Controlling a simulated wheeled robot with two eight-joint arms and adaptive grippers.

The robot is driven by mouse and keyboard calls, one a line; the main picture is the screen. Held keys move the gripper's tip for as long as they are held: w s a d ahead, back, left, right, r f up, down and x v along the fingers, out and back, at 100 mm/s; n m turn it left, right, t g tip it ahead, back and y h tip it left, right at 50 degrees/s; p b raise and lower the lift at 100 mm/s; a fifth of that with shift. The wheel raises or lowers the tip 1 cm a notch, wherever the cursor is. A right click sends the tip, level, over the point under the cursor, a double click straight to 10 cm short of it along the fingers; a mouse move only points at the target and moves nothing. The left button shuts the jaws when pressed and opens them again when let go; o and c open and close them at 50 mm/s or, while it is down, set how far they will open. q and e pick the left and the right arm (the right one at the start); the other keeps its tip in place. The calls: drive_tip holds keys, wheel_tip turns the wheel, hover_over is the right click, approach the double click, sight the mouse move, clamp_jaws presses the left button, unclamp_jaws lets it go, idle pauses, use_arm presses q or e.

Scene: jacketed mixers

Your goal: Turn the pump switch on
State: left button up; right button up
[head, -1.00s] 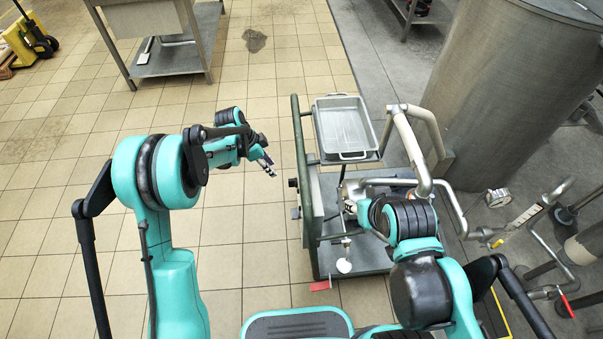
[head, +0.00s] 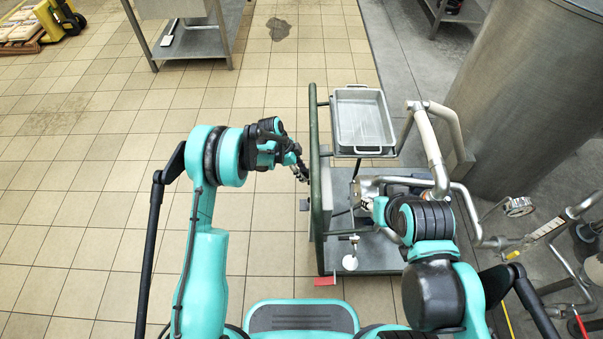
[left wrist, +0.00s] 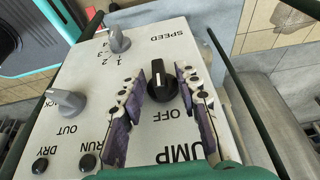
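The pump switch (left wrist: 165,87) is a black rotary knob with a pale pointer line on a light grey control panel (left wrist: 75,80). The word OFF is printed near it, and part of the word PUMP shows lower down, upside down. My left gripper (left wrist: 158,78) is open, with one finger on each side of the knob; I cannot tell whether either finger touches it. In the head view my left gripper (head: 302,172) is at the left face of the cart, where the knob itself is hidden.
The panel also carries a grey SPEED knob (left wrist: 119,40), another grey knob (left wrist: 66,102) and small black buttons (left wrist: 87,162). The cart (head: 385,258) has a green frame and a metal tray (head: 362,88) on top. A large tank (head: 535,90) stands right.

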use_arm(q)
clamp_jaws()
drive_tip(key=shift+t, duration=0.3)
drive_tip(key=shift+s+m+t+b, duration=0.3)
drive_tip(key=shift+t+b, duration=0.05)
drive_tip(key=shift+t, duration=0.85)
drive_tip(key=shift+s+f+m+t, duration=0.1)
drive_tip(key=shift+m+t, duration=0.3)
drive_tip(key=shift+t, duration=1.3)
